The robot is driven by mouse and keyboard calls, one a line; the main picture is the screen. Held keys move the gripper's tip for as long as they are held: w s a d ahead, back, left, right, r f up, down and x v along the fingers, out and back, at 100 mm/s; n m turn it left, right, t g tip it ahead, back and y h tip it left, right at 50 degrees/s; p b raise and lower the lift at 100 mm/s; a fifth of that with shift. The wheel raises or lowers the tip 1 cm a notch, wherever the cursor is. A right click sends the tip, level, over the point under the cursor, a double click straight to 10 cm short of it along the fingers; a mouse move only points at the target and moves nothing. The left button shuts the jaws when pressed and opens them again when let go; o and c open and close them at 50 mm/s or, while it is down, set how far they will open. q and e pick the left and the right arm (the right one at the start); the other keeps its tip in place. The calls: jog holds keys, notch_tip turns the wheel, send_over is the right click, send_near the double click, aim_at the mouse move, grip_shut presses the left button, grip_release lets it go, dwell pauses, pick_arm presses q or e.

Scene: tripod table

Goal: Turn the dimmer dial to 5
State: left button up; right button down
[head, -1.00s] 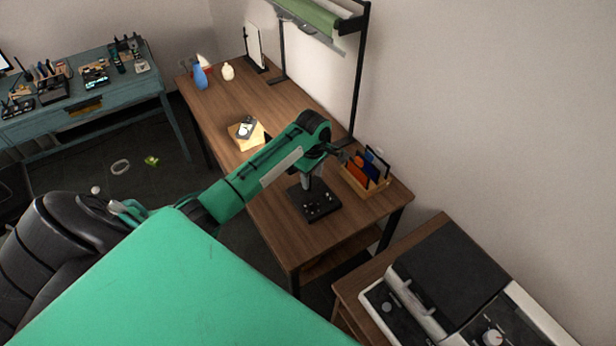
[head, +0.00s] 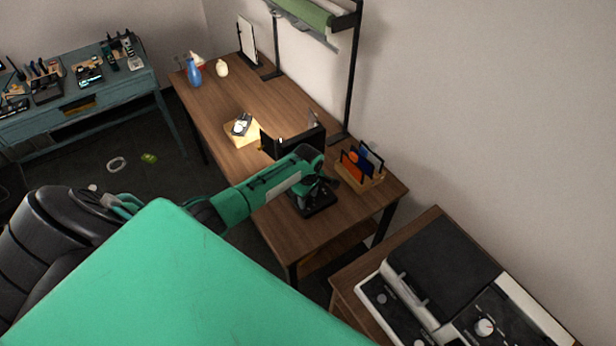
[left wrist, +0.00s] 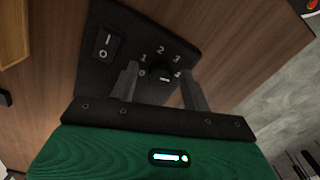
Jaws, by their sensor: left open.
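The dimmer panel is a dark box (head: 321,209) on the wooden desk in the head view, mostly hidden under my left arm. In the left wrist view, the panel (left wrist: 128,38) carries a dark round dial (left wrist: 157,72) with white numerals 0 to 4 visible around it. A 5 is not visible. A short white mark shows at the dial's lower right. My left gripper (left wrist: 159,71) is open, with one finger on each side of the dial; contact cannot be told. The gripper is also over the box in the head view (head: 318,193). My right gripper is out of view.
A rocker switch (left wrist: 106,44) sits beside the dial. On the desk (head: 262,92), a wooden holder with folders (head: 360,176) stands just right of the box. A black lamp post (head: 350,95) rises behind.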

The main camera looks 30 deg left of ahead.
pick_arm(q)
jog(key=shift+c, duration=0.5)
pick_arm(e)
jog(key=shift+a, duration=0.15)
pick_arm(q)
jog(key=c, duration=0.9)
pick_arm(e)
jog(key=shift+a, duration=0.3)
pick_arm(q)
jog(key=shift+m, duration=0.3)
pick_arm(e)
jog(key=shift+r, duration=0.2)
pick_arm(q)
jog(key=shift+d+r+m+p, duration=0.1)
jog(key=shift+m+p, duration=0.6)
jog(key=shift+m, duration=0.3)
jog(key=m, duration=0.2)
jog(key=shift+m+p, duration=0.3)
jog(key=shift+p, duration=0.1)
jog(key=m, duration=0.3)
jog(key=shift+m+p, duration=0.4)
jog(key=shift+s+m, duration=0.1)
jog(key=shift+m, duration=0.8)
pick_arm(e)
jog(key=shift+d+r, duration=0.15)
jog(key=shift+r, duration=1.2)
